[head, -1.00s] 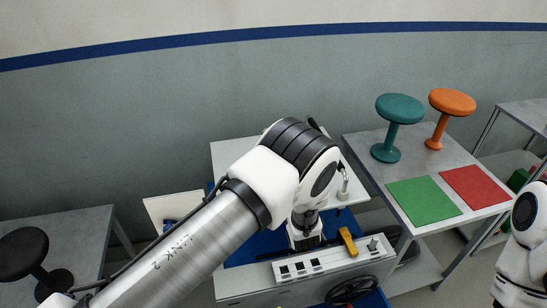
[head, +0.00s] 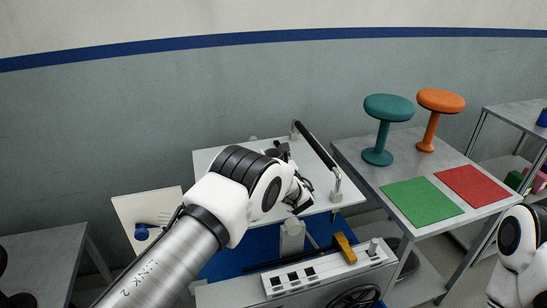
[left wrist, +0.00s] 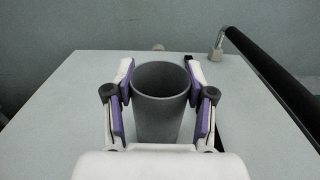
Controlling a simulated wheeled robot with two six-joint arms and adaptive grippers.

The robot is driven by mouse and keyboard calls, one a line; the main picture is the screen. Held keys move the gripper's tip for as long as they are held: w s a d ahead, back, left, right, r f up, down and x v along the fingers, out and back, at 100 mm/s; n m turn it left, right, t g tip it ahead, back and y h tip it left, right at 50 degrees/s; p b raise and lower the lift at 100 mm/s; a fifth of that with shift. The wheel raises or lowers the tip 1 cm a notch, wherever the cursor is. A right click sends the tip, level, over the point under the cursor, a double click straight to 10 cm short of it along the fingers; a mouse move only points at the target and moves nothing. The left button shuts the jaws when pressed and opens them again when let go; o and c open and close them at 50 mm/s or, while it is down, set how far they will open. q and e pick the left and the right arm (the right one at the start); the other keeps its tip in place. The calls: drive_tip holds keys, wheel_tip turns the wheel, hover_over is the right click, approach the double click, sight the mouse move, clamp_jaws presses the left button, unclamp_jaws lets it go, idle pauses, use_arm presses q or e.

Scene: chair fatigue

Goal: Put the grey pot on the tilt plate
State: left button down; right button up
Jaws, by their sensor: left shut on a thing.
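The grey pot (left wrist: 160,105) is a dark tapered cup, open at the top, seen in the left wrist view. My left gripper (left wrist: 160,92) is shut on it, with one purple-padded finger on each side. The tilt plate (head: 213,162) is a pale board with a black bar along its right side; it also shows in the left wrist view (left wrist: 80,105). The pot is over the plate. I cannot tell whether its base touches, because the gripper body hides it. In the head view my left gripper (head: 279,152) is over the plate and partly hidden by its wrist.
The black bar (head: 316,156) stands on brackets to the right of the gripper. A control panel with a yellow lever (head: 345,248) is in front of the plate. A table at right holds a green mat (head: 422,201), a red mat (head: 474,187) and two stools (head: 388,110).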

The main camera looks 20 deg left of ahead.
use_arm(q)
drive_tip(key=shift+f, duration=0.15)
drive_tip(key=shift+c, duration=2)
unclamp_jaws()
drive_tip(key=shift+s+r, duration=0.1)
drive_tip(key=shift+r, duration=0.25)
drive_tip(key=p+v, duration=1.1)
drive_tip(key=v, duration=0.1)
drive_tip(key=shift+f, duration=0.2)
